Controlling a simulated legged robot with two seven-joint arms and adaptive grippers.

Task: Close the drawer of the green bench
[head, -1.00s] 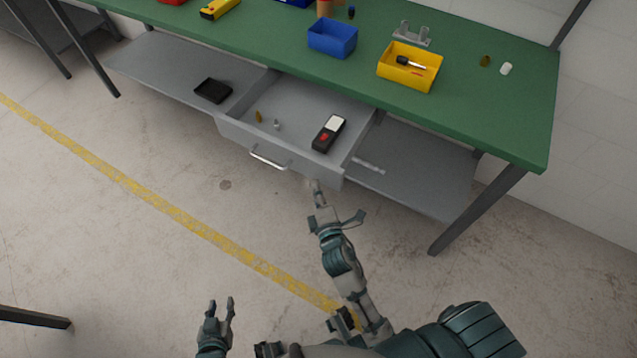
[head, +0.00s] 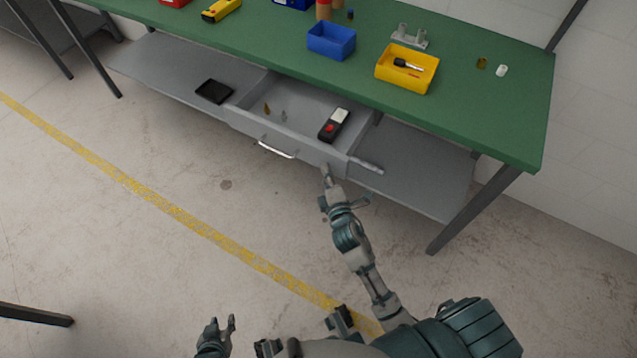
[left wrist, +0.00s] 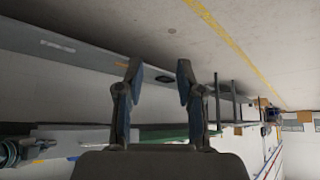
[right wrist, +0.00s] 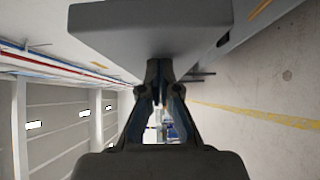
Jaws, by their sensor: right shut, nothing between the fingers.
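The green bench (head: 460,112) has a grey drawer (head: 313,151) beneath its top. The drawer stands partly open, with a metal handle (head: 277,150) on its front. Inside lie a black and grey meter with a red spot (head: 334,125) and a few small pieces. My right gripper (head: 326,172) is shut and empty at the right part of the drawer front; it looks to be touching it. In the right wrist view, the closed fingertips (right wrist: 166,66) meet the grey drawer panel (right wrist: 150,28). My left gripper (head: 222,326) is open and empty, low and away from the bench; its spread fingers show in the left wrist view (left wrist: 159,72).
A grey lower shelf (head: 420,170) runs under the bench, with a black tray (head: 214,91) on its left. A bench leg (head: 474,210) stands at the right. Blue (head: 332,40) and yellow (head: 407,67) bins sit on top. The floor in front is clear.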

